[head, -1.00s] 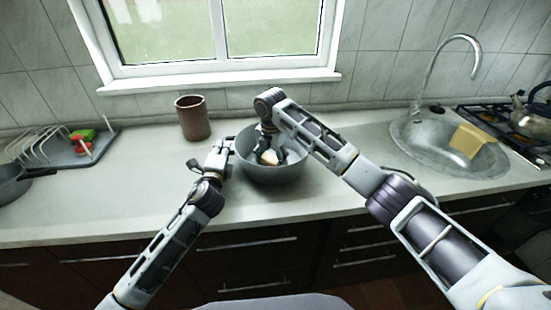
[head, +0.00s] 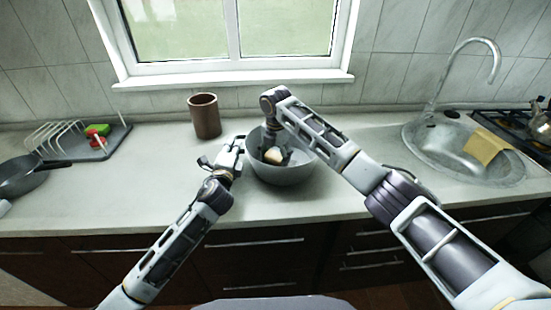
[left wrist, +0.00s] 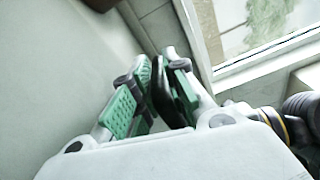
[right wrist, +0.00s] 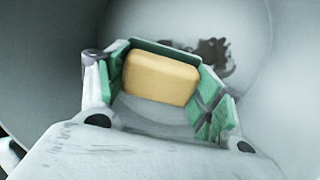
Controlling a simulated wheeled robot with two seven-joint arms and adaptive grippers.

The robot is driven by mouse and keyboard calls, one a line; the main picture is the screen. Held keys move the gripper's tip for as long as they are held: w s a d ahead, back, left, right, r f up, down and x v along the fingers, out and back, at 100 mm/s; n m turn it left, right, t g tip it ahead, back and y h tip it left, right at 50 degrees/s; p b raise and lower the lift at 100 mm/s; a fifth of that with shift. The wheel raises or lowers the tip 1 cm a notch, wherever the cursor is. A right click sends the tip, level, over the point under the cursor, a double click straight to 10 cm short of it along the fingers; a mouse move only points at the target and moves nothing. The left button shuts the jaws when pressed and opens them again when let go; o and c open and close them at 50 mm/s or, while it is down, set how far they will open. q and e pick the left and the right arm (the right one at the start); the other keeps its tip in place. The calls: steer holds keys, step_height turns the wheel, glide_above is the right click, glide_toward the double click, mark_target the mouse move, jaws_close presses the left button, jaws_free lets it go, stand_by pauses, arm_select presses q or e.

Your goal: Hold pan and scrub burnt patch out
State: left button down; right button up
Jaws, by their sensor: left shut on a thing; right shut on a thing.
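The pan (head: 285,177) is a deep grey vessel on the counter below the window. My left gripper (head: 238,146) is at its left side, shut on the pan's dark handle (left wrist: 160,95), seen between the green pads in the left wrist view. My right gripper (head: 274,152) reaches down inside the pan, shut on a pale yellow sponge (head: 272,156). The sponge is a rounded block in the right wrist view (right wrist: 161,78). The dark brown burnt patch (right wrist: 212,55) shows just beyond the sponge on the pan's floor, broken into flecks. Whatever lies under the sponge is hidden.
A brown cup (head: 205,116) stands behind the pan to the left. A dish rack (head: 70,145) and a dark frying pan (head: 18,178) are at far left. The sink (head: 440,150) with a yellow cloth (head: 485,146) is at right. The counter left of the pan is clear.

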steer(key=shift+w, duration=0.2)
steer(key=shift+d, duration=0.2)
steer(key=shift+s+d+f, duration=0.1)
steer(key=shift+d+f, duration=0.05)
steer(key=shift+d, duration=1.8)
steer(key=shift+d, duration=2.05)
steer(key=shift+a, duration=0.15)
steer(key=shift+a, duration=2)
